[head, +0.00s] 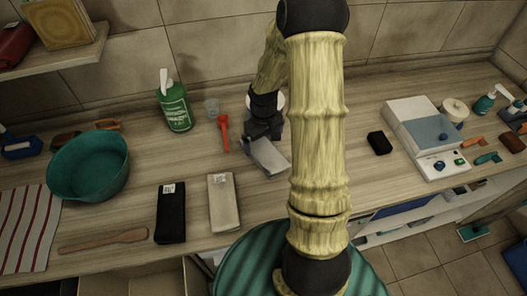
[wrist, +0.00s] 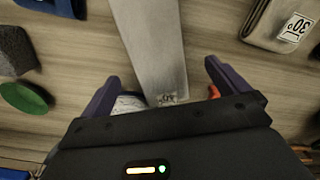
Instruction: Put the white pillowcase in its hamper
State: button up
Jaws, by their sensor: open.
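A pale, off-white folded cloth (head: 269,157), which looks like the white pillowcase, lies on the counter just in front of my gripper. In the wrist view it is a long pale strip (wrist: 150,40) with a small printed tag at its near end. My gripper (wrist: 162,72) is open, with one finger on each side of the strip. In the head view my gripper (head: 262,132) is low over the counter at the cloth's far end. I cannot tell whether the fingers touch the cloth. I cannot make out which container is the hamper.
A beige folded cloth (head: 222,202) and a black one (head: 171,212) lie left of the pale cloth. A black block (head: 379,142) and a white device (head: 424,135) are right.

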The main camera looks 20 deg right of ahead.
aim_at(264, 149)
notch_tip(264, 149, down, 5)
jog(key=shift+d+r+p, duration=0.1)
jog(key=shift+d+p, duration=0.05)
jog(key=shift+p, duration=0.55)
jog(key=shift+w, duration=0.1)
jog(key=c, duration=1.3)
jog(key=shift+r, duration=0.15)
